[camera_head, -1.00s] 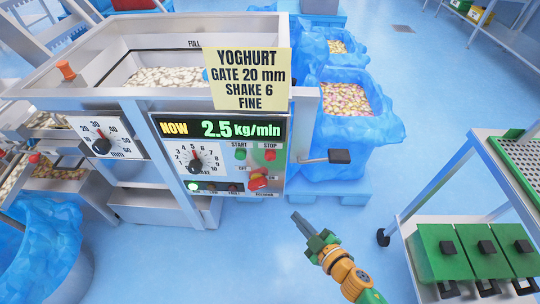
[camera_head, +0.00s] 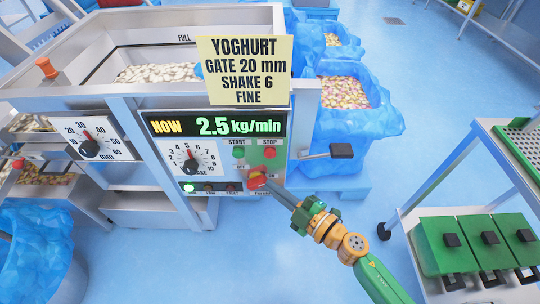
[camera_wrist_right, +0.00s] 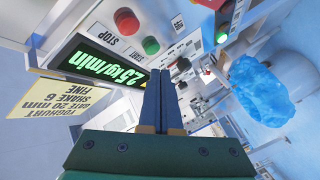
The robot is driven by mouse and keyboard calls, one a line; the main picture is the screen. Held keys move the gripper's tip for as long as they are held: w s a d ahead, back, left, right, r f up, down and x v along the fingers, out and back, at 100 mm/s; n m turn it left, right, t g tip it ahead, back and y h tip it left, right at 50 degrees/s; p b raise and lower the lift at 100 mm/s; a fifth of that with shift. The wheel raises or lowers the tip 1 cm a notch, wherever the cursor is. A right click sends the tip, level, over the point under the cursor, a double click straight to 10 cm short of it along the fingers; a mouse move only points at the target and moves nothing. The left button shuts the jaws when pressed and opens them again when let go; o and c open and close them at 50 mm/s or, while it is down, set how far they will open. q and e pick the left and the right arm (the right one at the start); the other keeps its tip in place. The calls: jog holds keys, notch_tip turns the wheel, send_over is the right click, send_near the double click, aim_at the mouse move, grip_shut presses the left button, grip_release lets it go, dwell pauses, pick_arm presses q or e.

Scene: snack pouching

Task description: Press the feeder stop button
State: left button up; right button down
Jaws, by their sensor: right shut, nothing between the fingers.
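The red stop button (camera_head: 270,152) sits under its STOP label at the upper right of the feeder's control panel. It also shows in the right wrist view (camera_wrist_right: 125,19), at the upper left. The green start button (camera_head: 239,153) is to its left. My right gripper (camera_head: 271,185) is shut and empty. Its tips appear just below the stop button, by the red and yellow switch (camera_head: 257,177); I cannot tell whether they touch the panel. In the right wrist view the closed fingers (camera_wrist_right: 160,75) point at the panel. My left gripper is not in view.
A lever with a black handle (camera_head: 341,151) juts out right of the panel. The display (camera_head: 218,126) reads 2.5 kg/min, and a yellow card (camera_head: 243,70) stands above it. Blue-lined bins (camera_head: 365,125) are behind right. A rack with green boxes (camera_head: 440,245) is at right.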

aim_at(265, 156)
jog(key=w+b, duration=0.1)
jog(key=w, duration=0.5)
jog(key=shift+w, duration=0.15)
dwell(1.8)
jog(key=shift+w, duration=0.35)
jog(key=shift+w+b, duration=0.45)
jog(key=shift+w, duration=0.05)
dwell(0.6)
dwell(0.3)
jog(key=shift+s+p, duration=0.55)
jog(key=shift+s, duration=0.35)
